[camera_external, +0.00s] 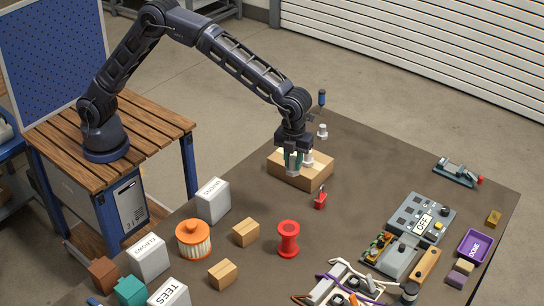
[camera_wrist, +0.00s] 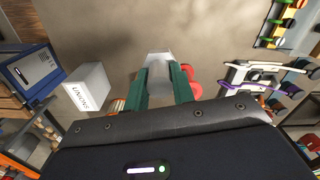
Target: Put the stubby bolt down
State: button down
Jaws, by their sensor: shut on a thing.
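My gripper (camera_external: 293,164) points down at the wooden block (camera_external: 313,181) in the external view. In the wrist view its two green fingers (camera_wrist: 158,88) are shut on a pale grey piece, which I take to be the stubby bolt (camera_wrist: 158,66). The fingers hide the sides of the bolt and its lower end. In the external view I cannot tell whether the held bolt touches the block. A pale bolt-like piece (camera_external: 308,157) shows just right of the fingers, and another pale bolt (camera_external: 322,131) stands behind the block.
A small red-topped item (camera_external: 320,199) stands right in front of the block. A red spool (camera_external: 288,238), an orange-topped filter (camera_external: 193,239) and a white box (camera_external: 213,201) stand nearer. A grey panel marked OFF (camera_external: 420,219) lies right. The dark tabletop between block and panel is mostly clear.

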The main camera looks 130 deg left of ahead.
jog(key=s+a+r+m, duration=0.1)
jog(key=s+a+r, duration=0.2)
jog(key=s+a, duration=0.65)
jog(key=s+a+r, duration=0.4)
jog(key=s+a, duration=0.2)
jog(key=a, duration=0.7)
jog(key=f, duration=1.9)
jog(key=shift+d+f, duration=0.2)
jog(key=shift+f, duration=0.2)
jog(key=shift+f, duration=0.1)
jog(key=c, duration=1.2)
grip_release()
jog(key=shift+o, duration=0.2)
notch_tip(320, 180, up, 12)
